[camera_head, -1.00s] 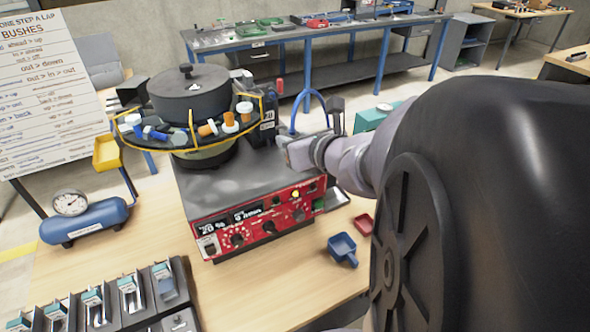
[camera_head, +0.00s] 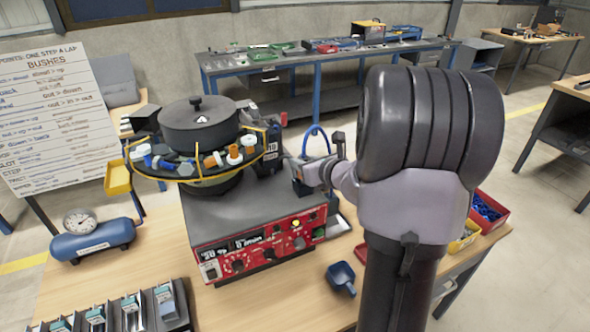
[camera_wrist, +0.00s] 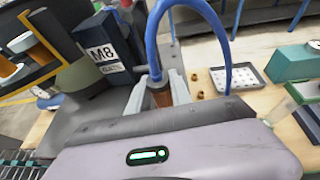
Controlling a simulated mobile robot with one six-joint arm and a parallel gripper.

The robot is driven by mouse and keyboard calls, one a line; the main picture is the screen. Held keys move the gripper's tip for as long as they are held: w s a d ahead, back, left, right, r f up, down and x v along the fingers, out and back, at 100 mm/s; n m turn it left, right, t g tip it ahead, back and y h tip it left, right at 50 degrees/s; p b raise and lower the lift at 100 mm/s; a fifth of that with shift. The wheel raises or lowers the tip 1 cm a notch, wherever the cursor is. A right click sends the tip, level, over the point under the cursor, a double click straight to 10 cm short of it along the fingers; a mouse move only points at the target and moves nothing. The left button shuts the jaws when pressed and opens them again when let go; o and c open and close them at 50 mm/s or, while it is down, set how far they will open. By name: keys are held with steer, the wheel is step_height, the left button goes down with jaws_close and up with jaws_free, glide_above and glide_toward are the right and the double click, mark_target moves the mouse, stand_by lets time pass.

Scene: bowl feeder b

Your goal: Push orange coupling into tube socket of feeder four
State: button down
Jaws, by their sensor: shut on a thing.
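My gripper (camera_wrist: 159,90) is shut on the orange coupling (camera_wrist: 161,98), which looks brownish between the two grey fingers in the wrist view. A blue tube (camera_wrist: 153,45) rises beside the coupling and arches over to the right. In the head view my gripper (camera_head: 302,168) is at the right side of feeder four, with the blue tube (camera_head: 316,129) looping above it. The feeder (camera_head: 232,209) has a red front panel and a round bowl on top. The tube socket is hidden or cannot be made out.
The bowl's track (camera_head: 180,168) carries orange, white, blue and grey parts close to my gripper's left. A blue scoop (camera_head: 341,275) lies on the bench in front. A blue air tank (camera_head: 93,241) stands left.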

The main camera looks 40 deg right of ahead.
steer(key=shift+f+b, duration=0.9)
steer(key=shift+f, duration=1.1)
steer(key=c, duration=1.2)
jaws_free()
steer(key=shift+r, duration=0.1)
steer(key=shift+o, duration=0.2)
